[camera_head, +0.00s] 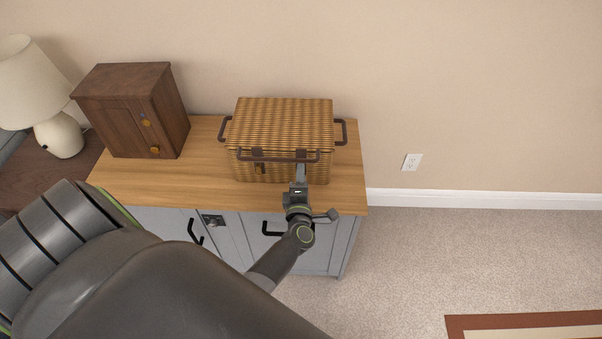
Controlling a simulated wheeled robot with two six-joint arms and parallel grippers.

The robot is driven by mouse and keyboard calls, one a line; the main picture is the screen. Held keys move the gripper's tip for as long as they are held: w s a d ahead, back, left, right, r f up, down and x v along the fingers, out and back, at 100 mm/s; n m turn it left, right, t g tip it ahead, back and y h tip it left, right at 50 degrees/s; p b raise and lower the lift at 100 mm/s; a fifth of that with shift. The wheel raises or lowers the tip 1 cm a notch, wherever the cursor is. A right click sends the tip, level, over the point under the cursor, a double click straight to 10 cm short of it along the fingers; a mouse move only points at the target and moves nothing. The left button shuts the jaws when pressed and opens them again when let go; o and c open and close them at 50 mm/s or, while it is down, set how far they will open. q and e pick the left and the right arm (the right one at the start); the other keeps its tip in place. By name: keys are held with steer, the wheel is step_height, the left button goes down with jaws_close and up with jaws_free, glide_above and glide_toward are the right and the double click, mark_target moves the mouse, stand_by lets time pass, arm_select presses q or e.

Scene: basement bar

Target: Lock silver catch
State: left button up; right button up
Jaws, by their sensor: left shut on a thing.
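A wicker basket (283,125) with a closed lid stands on the wooden cabinet top. Dark brown fittings show on its front: a left one (258,164) hangs down, and a right one (300,153) is just above my gripper. My left gripper (300,177) reaches up to the basket's right front and is shut on a small part there, which seems to be the right front catch. The fingers hide most of that part. A small grey metal catch (212,221) shows on the cabinet front, left of my gripper and apart from it. My right gripper is not in view.
A dark wooden box (134,110) with brass knobs stands left of the basket. A lamp (57,121) is at the far left. Black handles (271,228) stick out of the cabinet doors. Carpet floor (460,265) at the right is clear, with a rug (535,327) at the bottom.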

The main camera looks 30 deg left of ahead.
arm_select(q)
steer(key=shift+m, duration=0.4)
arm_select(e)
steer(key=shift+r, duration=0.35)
arm_select(q)
steer(key=o, duration=1)
steer(key=shift+d, duration=0.1)
